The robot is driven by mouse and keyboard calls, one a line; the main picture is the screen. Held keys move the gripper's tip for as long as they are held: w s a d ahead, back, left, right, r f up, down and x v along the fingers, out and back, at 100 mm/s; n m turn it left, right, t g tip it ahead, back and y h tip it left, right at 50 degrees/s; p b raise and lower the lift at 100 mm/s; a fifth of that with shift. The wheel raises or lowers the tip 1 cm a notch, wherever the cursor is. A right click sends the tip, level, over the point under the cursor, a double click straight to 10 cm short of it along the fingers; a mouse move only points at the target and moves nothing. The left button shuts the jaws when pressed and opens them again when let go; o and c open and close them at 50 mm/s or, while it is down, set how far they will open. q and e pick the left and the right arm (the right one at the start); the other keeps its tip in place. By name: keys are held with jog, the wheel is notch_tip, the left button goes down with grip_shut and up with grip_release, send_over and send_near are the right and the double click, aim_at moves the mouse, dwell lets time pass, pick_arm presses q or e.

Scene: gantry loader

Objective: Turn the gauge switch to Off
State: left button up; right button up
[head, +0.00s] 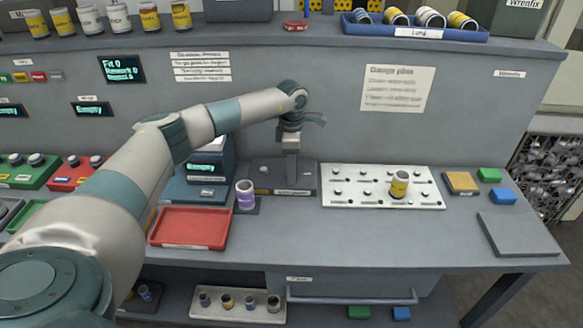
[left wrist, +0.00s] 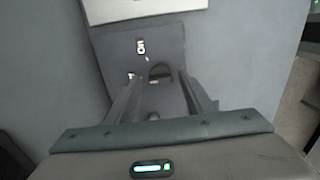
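A dark grey box (head: 265,177) with a pale label on its front edge stands on the bench, left of the white board; it appears to be the gauge switch's housing. In the left wrist view its dark panel (left wrist: 160,40) shows small white marks and a dark rounded knob (left wrist: 160,73). My left gripper (head: 291,178) points down over the right part of the box. In the left wrist view its two fingers (left wrist: 167,92) are apart, with the knob between and just beyond them. I cannot tell whether they touch it. The knob's setting is unreadable. My right gripper is not in view.
A white board (head: 350,200) with several small knobs and a yellow-banded can (head: 399,184) is to the right. A purple-banded can (head: 245,194) and a red tray (head: 190,228) are to the left.

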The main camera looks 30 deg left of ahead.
pick_arm(q)
notch_tip(320, 180, up, 17)
jog(key=b, duration=0.4)
jog(key=shift+r+b, duration=0.2)
jog(key=shift+b, duration=0.2)
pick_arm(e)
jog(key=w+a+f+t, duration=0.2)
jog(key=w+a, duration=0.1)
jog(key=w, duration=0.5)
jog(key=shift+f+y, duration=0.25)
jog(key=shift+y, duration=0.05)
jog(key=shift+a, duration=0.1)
